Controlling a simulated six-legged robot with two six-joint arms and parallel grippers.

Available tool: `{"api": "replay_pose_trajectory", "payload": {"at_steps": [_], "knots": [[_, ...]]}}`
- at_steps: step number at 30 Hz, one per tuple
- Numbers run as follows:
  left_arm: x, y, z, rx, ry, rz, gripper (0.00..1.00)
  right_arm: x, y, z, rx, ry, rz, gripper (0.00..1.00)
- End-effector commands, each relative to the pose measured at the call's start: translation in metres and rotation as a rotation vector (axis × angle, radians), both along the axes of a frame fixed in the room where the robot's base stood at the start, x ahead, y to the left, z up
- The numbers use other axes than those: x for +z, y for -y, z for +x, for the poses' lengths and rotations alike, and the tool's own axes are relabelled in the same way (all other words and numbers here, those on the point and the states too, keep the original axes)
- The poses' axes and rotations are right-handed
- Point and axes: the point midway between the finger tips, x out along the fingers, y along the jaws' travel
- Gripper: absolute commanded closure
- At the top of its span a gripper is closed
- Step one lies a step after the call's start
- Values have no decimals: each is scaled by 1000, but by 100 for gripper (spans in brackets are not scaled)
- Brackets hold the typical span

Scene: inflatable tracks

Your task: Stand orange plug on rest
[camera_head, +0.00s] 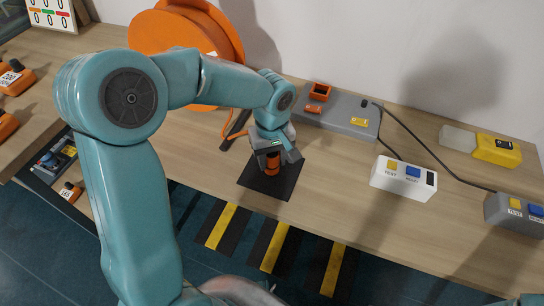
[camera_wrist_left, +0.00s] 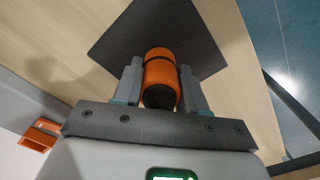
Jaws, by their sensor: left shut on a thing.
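The orange plug (camera_head: 272,164) is a short orange cylinder with a dark end. My left gripper (camera_head: 275,163) is shut on it, and in the left wrist view the plug (camera_wrist_left: 160,75) sits between the two fingers. A dark square pad (camera_head: 258,188), which looks like the rest, lies flat on the wooden bench under the plug; it also shows in the left wrist view (camera_wrist_left: 205,35). The plug looks roughly upright over the pad. I cannot tell whether its lower end touches the pad. My right gripper is not in view.
An orange cable reel (camera_head: 170,32) stands behind my left arm. A grey block with an orange socket (camera_head: 320,92) is at the back. A white TEST/RESET box (camera_head: 403,180), a yellow-ended block (camera_head: 497,150) and a grey button box (camera_head: 512,212) stand to the right, with a dark cable.

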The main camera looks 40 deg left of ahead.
Motion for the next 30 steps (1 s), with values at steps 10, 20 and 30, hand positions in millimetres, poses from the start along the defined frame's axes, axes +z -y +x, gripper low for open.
{"api": "replay_pose_trajectory", "payload": {"at_steps": [10, 20, 30], "knots": [[-2, 0, 0, 0, 0, 0, 33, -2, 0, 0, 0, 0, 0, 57], [31, 0, 1, 1, 6, 0, 33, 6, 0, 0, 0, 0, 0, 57], [104, 0, 1, 0, 4, 0, 33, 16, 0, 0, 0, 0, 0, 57]]}}
